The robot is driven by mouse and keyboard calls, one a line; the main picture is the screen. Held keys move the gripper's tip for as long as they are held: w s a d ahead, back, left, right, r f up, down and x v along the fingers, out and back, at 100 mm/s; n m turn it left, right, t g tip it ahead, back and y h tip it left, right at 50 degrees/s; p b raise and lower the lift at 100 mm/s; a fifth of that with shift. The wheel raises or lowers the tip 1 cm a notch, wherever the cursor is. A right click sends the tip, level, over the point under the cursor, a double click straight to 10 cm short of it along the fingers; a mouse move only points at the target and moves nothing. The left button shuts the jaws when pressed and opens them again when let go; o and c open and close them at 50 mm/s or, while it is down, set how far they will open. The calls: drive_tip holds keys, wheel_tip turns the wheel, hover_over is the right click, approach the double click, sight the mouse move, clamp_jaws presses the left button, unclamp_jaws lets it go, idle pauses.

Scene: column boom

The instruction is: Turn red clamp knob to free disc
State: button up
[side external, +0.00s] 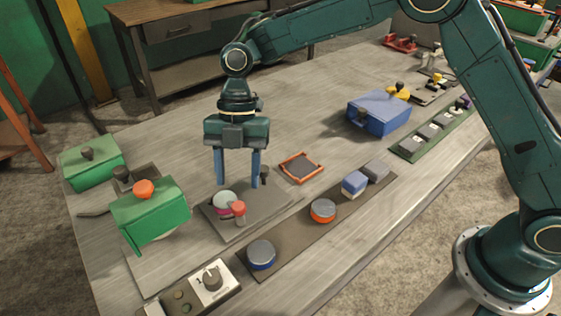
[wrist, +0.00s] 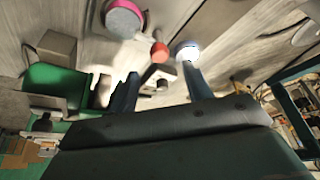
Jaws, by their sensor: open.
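The red clamp knob (side external: 239,209) stands on a grey plate (side external: 265,212) in the side view, close to a pale disc with a pink rim (side external: 224,203). My gripper (side external: 237,186) points down above this plate with its two blue fingers apart and nothing between them. In the wrist view the red knob (wrist: 159,52) shows in the gap beyond my fingertips (wrist: 160,70). The pink-rimmed disc (wrist: 124,18) lies above and left of it there. I cannot tell the exact height of the fingertips over the knob.
A green box with an orange knob (side external: 150,212) stands left of the plate. A dark strip (side external: 290,238) in front carries a blue-rimmed disc (side external: 261,254), an orange-rimmed disc (side external: 323,210) and blocks. An orange-edged tray (side external: 301,167) and a blue box (side external: 379,113) lie behind right.

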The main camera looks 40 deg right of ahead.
sight(238, 205)
drive_tip(key=shift+x, duration=2.8)
drive_tip(key=shift+c, duration=0.2)
drive_tip(key=c, duration=0.9)
